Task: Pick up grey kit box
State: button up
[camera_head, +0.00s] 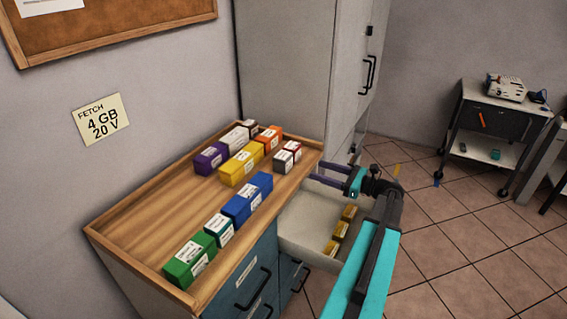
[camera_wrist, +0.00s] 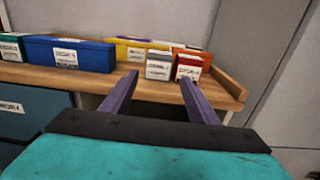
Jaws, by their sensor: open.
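A small grey box (camera_head: 282,162) with a white label stands near the right end of the wooden cabinet top, beside a small red box (camera_head: 294,150). In the wrist view the grey box (camera_wrist: 159,66) shows beyond and between my fingertips, with the red box (camera_wrist: 187,67) close on its right. My gripper (camera_head: 314,172) is open and empty at the right edge of the cabinet top, its purple fingers pointing toward the grey box but apart from it. A pale box (camera_head: 236,138) also stands farther back.
Yellow (camera_head: 241,163), blue (camera_head: 247,199), orange (camera_head: 270,139), purple (camera_head: 210,158), teal (camera_head: 219,229) and green (camera_head: 189,260) boxes share the wooden top (camera_head: 150,215), which has a raised rim. An open drawer (camera_head: 300,222) holding yellow items sits below my gripper. A tall cabinet (camera_head: 290,65) stands behind.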

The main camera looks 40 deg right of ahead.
aim_at(289, 160)
jog(key=shift+p+x, duration=0.75)
jog(key=shift+x, duration=3.35)
jog(key=shift+p+x, duration=0.8)
jog(key=shift+x, duration=1.05)
jog(key=shift+w+a, duration=0.3)
jog(key=shift+w, duration=0.4)
jog(key=c, duration=0.8)
jog(key=shift+o, duration=0.2)
jog(key=shift+r, duration=0.2)
